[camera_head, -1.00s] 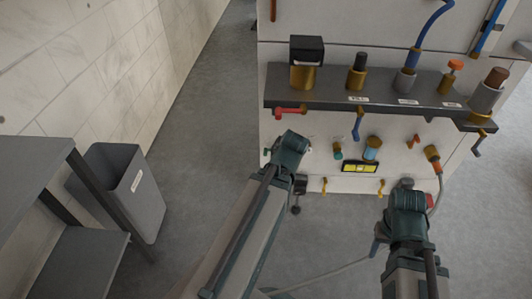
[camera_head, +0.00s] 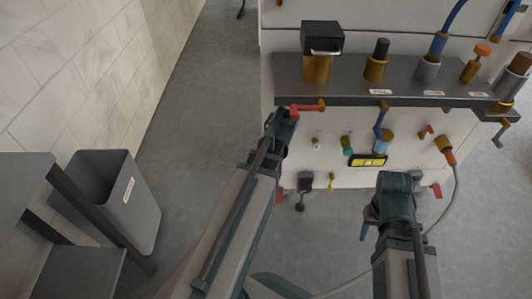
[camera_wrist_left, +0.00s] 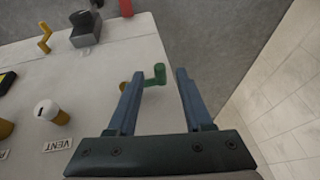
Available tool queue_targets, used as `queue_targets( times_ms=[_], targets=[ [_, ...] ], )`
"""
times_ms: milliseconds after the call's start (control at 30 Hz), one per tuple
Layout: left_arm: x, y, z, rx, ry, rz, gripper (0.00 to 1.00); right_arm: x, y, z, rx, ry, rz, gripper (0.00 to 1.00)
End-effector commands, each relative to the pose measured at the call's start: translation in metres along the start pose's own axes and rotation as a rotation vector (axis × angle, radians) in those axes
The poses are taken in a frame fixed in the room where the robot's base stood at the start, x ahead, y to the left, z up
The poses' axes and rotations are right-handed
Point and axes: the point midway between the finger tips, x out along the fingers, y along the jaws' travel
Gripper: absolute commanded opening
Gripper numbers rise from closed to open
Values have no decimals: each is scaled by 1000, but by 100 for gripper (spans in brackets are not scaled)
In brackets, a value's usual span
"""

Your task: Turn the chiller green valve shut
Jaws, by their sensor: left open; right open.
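The green valve (camera_wrist_left: 157,74) has a small L-shaped handle and sits near the edge of the white panel in the left wrist view. My left gripper (camera_wrist_left: 160,78) is open, with its two blue fingers on either side of the green handle. Contact with the handle cannot be told. My right gripper (camera_head: 369,222) is open and low in front of the cabinet, well away from the green valve.
A dark shelf (camera_head: 357,92) with brass fittings juts out above the panel. A red handle (camera_head: 308,107) is close to my left wrist. A grey block (camera_wrist_left: 86,30), a yellow handle (camera_wrist_left: 44,38) and a VENT knob (camera_wrist_left: 47,111) are nearby. A grey bin (camera_head: 130,190) stands at left.

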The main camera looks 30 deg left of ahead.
Motion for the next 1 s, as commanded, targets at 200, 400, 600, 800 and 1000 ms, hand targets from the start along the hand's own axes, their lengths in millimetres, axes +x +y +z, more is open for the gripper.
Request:
queue_targets(
  times_ms=[200, 400, 600, 800, 1000],
  targets=[
    [12, 3, 2, -1, 0, -1, 51, 12, -1, -1, 3, 0, 0, 50],
    [11, 3, 2, -1, 0, 0, 51, 11, -1, -1, 3, 0, 0, 50],
    [11, 3, 2, -1, 0, 0, 17, 11, -1, -1, 3, 0, 0, 50],
    [11, 3, 2, -1, 0, -1, 0, 11, -1, -1, 3, 0, 0, 50],
    [11, 3, 2, 1, 0, -4, 0, 11, -1, -1, 3, 0, 0, 50]
  ],
)
